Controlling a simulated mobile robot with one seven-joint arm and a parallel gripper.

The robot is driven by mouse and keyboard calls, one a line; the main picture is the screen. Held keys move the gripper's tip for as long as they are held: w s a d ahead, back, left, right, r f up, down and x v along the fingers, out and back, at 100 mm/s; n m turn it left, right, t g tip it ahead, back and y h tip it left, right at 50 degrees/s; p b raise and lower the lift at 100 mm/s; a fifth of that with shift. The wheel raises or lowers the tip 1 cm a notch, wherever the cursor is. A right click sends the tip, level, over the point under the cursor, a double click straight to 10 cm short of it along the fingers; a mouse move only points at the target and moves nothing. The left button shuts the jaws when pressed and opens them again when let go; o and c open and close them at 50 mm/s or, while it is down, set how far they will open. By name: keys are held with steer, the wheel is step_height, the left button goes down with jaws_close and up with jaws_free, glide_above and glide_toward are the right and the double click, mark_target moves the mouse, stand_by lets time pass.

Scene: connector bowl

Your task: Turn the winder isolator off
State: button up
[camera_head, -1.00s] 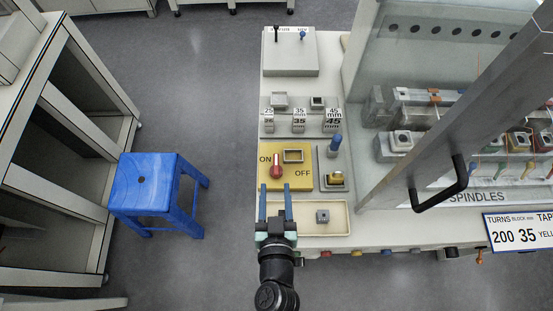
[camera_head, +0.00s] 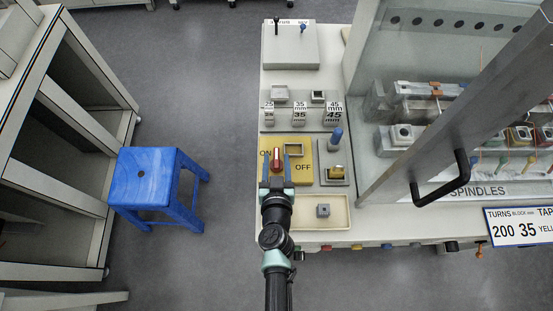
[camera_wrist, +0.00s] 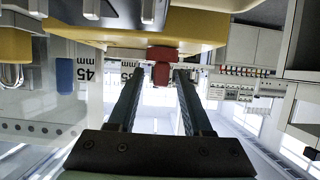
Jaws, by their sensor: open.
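The winder isolator is a yellow plate (camera_head: 301,174) marked ON at the left and OFF at the right, with a red knob (camera_head: 276,158) on its left part. The knob's bar runs roughly up and down in the head view. My gripper (camera_head: 276,161) is open, one finger on each side of the knob. In the wrist view the red knob (camera_wrist: 161,68) shows between the open fingertips (camera_wrist: 158,74), with gaps visible. I cannot tell whether a finger touches it. ON is partly covered by my left finger; OFF is clear.
A key switch (camera_head: 335,174) and a blue peg (camera_head: 336,138) stand right of the plate. A shallow tray (camera_head: 337,224) lies below it. Sized blocks (camera_head: 299,114) stand behind. A clear guard with a black handle (camera_head: 441,189) is farther right. A blue stool (camera_head: 146,178) stands left.

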steer(key=shift+w+f, duration=0.1)
steer(key=shift+w, duration=0.25)
steer(key=shift+c, duration=0.3)
jaws_close()
